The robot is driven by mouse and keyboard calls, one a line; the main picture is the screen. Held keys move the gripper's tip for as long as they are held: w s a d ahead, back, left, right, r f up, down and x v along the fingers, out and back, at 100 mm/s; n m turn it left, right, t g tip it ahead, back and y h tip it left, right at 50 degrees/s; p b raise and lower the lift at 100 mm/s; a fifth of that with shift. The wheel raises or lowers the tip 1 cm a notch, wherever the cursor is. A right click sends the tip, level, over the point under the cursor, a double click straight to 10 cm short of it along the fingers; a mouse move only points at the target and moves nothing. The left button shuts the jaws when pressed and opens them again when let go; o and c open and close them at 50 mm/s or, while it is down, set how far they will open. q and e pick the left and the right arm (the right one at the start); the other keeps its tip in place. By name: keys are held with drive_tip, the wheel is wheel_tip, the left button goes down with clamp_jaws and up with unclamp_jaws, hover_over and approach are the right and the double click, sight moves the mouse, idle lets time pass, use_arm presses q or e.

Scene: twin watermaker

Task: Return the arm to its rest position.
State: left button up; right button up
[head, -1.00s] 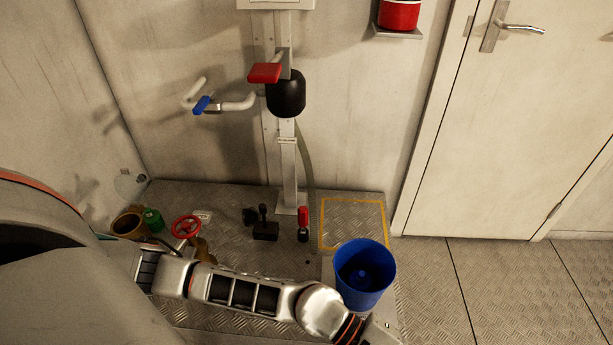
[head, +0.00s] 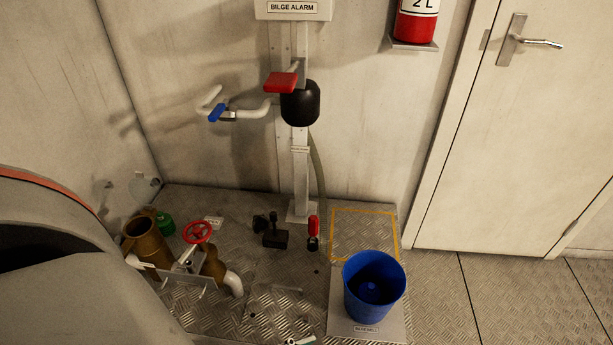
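Neither of my grippers shows in the head view. A large rounded grey shape fills the lower left, and I cannot tell which part it is. No arm links cross the floor area now. A small pale and green item (head: 300,341) is cut off by the bottom edge, too little of it to identify.
A blue bucket (head: 374,289) stands on a pale plate at the right of the raised floor. Brass pipework (head: 148,244) with a red handwheel (head: 198,232) is at the left. A post carries a black float (head: 300,103) and red lever (head: 280,82). The floor before the door (head: 530,130) is clear.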

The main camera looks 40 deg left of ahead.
use_arm(q)
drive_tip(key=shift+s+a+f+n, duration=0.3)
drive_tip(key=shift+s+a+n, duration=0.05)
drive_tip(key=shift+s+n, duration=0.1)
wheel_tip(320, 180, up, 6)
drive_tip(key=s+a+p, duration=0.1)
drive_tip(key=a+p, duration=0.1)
drive_tip(key=p, duration=1.3)
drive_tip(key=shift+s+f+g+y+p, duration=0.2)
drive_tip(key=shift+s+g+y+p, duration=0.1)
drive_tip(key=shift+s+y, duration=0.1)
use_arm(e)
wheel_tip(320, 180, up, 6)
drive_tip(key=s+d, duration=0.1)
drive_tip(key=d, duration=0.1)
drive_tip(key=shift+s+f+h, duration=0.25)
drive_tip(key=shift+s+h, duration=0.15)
